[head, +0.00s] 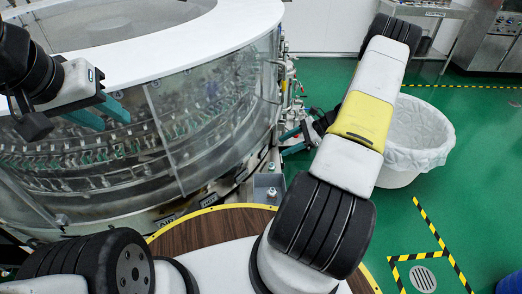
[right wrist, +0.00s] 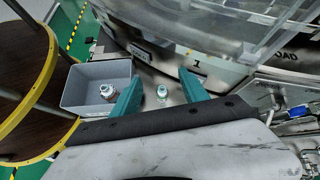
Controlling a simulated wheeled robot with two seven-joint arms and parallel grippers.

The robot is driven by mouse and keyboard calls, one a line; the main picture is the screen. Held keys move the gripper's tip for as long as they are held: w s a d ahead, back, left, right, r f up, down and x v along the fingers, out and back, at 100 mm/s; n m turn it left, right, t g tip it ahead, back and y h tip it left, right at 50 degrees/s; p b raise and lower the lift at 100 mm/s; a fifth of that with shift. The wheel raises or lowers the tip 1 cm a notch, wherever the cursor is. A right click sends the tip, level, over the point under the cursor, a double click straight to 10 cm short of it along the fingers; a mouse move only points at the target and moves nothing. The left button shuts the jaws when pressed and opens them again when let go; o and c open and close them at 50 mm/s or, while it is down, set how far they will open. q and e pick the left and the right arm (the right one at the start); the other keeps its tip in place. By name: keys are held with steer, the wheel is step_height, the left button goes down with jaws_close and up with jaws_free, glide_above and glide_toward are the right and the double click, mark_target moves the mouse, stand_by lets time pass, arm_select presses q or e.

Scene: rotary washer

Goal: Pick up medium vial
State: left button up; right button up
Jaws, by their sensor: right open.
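A small clear vial with a whitish top (right wrist: 162,91) stands on the metal ledge in the right wrist view. It shows in the gap between the teal fingers of my right gripper (right wrist: 161,77), which is open; no contact shows. Another, larger-looking clear and white vial (right wrist: 107,91) is in a grey bin (right wrist: 88,72) left of the fingers. I cannot tell for certain which is the medium one. In the head view my right gripper (head: 284,142) is beside the washer, partly hidden by its arm. My left gripper (head: 99,112) is open and empty before the washer wall.
The round washer (head: 170,120) with a clear wall and white rim fills the left. A yellow-edged wooden round top (head: 205,228) is in front. A white lined tub (head: 416,135) stands at the right. Green floor (head: 480,190) is clear around the striped markings.

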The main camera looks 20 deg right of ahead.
mark_target(272, 169)
step_height(272, 169, down, 9)
steer(key=s+d+m+t, duration=0.2)
steer(key=m, duration=0.2)
steer(key=shift+y, duration=0.4)
steer(key=x, duration=0.8)
steer(key=shift+w+d+f, duration=0.2)
steer(key=shift+d+f, duration=0.05)
steer(key=shift+f, duration=0.15)
jaws_close()
